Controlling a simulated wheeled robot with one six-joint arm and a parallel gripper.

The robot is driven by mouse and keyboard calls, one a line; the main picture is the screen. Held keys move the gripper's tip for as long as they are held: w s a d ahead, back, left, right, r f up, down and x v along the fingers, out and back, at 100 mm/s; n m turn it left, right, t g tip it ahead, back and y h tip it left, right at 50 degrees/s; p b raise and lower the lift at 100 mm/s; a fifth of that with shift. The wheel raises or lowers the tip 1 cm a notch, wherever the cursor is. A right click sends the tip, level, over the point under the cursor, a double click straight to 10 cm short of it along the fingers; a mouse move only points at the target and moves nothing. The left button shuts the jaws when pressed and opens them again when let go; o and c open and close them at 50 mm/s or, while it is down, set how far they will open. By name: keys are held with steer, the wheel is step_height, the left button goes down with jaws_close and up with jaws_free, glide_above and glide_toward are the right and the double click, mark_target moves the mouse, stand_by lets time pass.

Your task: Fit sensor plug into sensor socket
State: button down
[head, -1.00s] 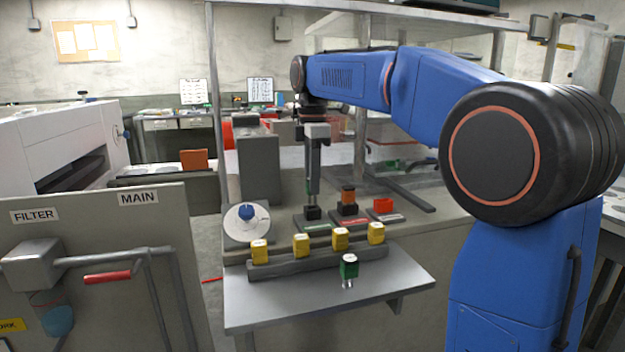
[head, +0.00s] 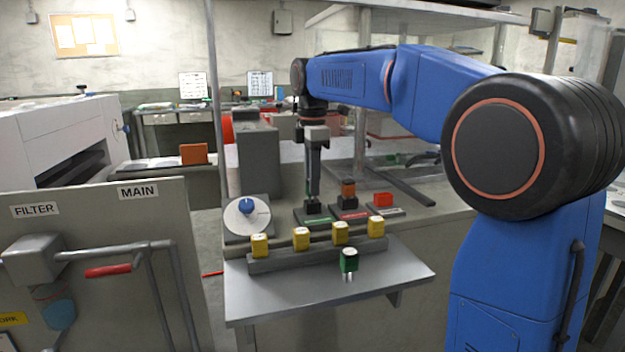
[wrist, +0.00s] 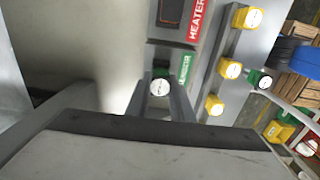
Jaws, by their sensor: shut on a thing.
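My gripper (head: 313,192) points straight down over the sensor socket (head: 314,209), a black block on a plate with a green label. In the wrist view its fingers (wrist: 161,95) are shut on a plug with a round white top (wrist: 160,87) and some green beside it. The plug is at the socket by the green sensor label (wrist: 185,68); how deep it sits is hidden by the fingers. Another green plug (head: 349,261) with metal pins stands on the front shelf; it also shows in the wrist view (wrist: 260,79).
The heater socket (head: 354,212), with an orange-brown plug (head: 348,188), stands just right of the sensor socket. A red plug (head: 383,199) is further right. Several yellow plugs (head: 301,238) stand in a rail in front. A blue-knobbed dial (head: 246,206) is at left.

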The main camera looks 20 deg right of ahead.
steer(key=shift+f, duration=0.6)
steer(key=c, duration=1.5)
jaws_free()
step_height(320, 180, up, 17)
steer(key=shift+r, duration=0.2)
